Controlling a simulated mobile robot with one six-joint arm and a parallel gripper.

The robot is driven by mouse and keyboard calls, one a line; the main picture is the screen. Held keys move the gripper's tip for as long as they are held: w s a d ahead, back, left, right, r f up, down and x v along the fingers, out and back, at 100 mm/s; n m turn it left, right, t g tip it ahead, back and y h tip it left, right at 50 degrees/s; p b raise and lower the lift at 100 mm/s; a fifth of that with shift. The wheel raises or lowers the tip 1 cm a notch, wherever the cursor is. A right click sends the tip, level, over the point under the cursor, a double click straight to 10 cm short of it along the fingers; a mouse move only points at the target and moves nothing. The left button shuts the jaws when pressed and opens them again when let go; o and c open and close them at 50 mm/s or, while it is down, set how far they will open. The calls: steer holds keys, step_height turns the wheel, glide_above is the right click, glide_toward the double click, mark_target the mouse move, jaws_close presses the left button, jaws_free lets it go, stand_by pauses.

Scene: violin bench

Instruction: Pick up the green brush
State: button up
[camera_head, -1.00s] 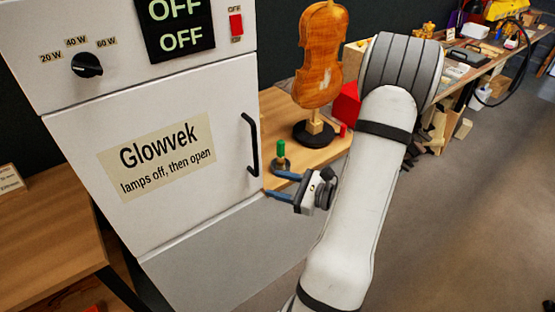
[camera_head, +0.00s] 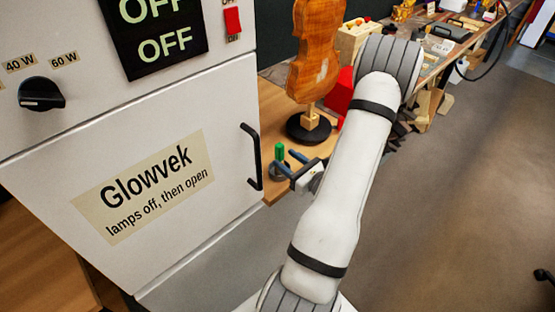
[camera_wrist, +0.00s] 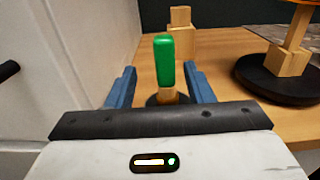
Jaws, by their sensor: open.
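The green brush (camera_head: 279,151) stands upright on the wooden bench top, close to the cabinet's handle side. In the wrist view its green upper part (camera_wrist: 165,60) rises above a pale wooden lower part, with a dark round base partly hidden behind my gripper's body. My gripper (camera_head: 288,162) is open, with its two blue fingers (camera_wrist: 162,84) one on each side of the brush in the wrist view. I cannot tell how far the brush reaches in between the fingers. No contact shows.
A violin body (camera_head: 316,55) stands on a dark round base (camera_head: 308,130) behind and right of the brush. A white cabinet (camera_head: 60,160) with a black handle (camera_head: 251,157) is close on the left. A red object (camera_head: 338,94) and a wooden block (camera_wrist: 181,42) are beyond.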

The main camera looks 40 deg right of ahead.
mark_target(275, 149)
steer(key=w+p, duration=0.1)
steer(key=w, duration=0.5)
steer(key=shift+w, duration=0.15)
steer(key=shift+c, duration=0.4)
jaws_close()
steer(key=shift+r, duration=0.1)
